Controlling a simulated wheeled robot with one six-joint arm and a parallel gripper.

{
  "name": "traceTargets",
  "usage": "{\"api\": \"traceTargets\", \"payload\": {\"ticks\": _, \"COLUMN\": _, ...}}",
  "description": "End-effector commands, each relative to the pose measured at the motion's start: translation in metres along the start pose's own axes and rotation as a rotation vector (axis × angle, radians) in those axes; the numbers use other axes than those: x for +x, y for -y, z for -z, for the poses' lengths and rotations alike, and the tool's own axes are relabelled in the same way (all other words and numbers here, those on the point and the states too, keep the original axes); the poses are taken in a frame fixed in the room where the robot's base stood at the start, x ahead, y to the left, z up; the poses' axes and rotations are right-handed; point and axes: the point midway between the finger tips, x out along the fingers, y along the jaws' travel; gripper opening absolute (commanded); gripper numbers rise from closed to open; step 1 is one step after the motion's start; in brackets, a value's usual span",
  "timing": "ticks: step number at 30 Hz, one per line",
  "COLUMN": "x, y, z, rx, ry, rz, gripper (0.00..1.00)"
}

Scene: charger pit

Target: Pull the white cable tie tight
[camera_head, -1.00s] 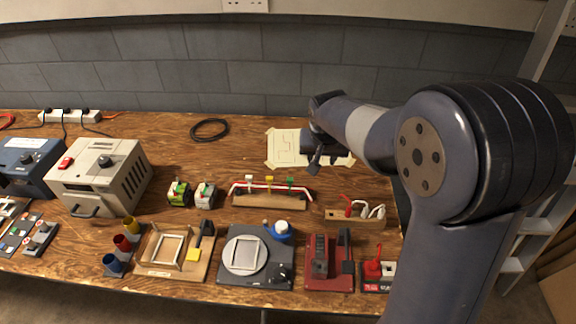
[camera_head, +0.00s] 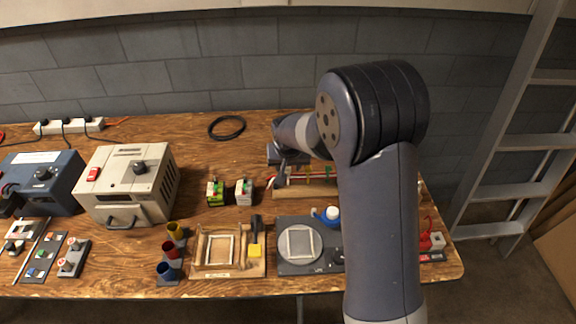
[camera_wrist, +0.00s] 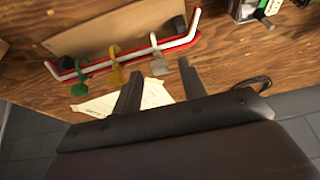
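In the wrist view the white cable tie (camera_wrist: 158,64) loops around a red and white cable bundle (camera_wrist: 180,43), its tail standing out from it. The tail shows between the two fingertips of my gripper (camera_wrist: 158,70), which is open and empty; I cannot tell how deep it lies between them. A yellow tie (camera_wrist: 115,72) and a green tie (camera_wrist: 79,84) sit farther along the bundle. In the head view my gripper (camera_head: 279,172) is at the left end of the bundle's wooden block (camera_head: 305,192), and the white tie is hidden or too small to tell there.
Two small green and white boxes (camera_head: 216,192) stand left of the bundle. A grey plate with a round disc (camera_head: 281,262) lies in front. A beige machine (camera_head: 129,188) stands farther left. A black cable coil (camera_head: 227,127) lies behind, with bare table around it.

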Motion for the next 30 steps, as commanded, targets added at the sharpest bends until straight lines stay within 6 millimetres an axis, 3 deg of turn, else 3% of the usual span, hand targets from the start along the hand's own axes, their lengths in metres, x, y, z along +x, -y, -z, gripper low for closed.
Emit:
{"api": "traceTargets", "payload": {"ticks": 12, "x": 0.0081, "y": -0.0001, "z": 0.0004, "rx": 0.0, "ry": -0.002, "rz": 0.0, "gripper": 0.4}}
{"api": "traceTargets", "payload": {"ticks": 27, "x": 0.0079, "y": 0.0, "z": 0.0002, "rx": 0.0, "ry": -0.001, "rz": 0.0, "gripper": 0.0}}
{"api": "traceTargets", "payload": {"ticks": 30, "x": 0.0078, "y": 0.0, "z": 0.0003, "rx": 0.0, "ry": -0.001, "rz": 0.0, "gripper": 0.0}}
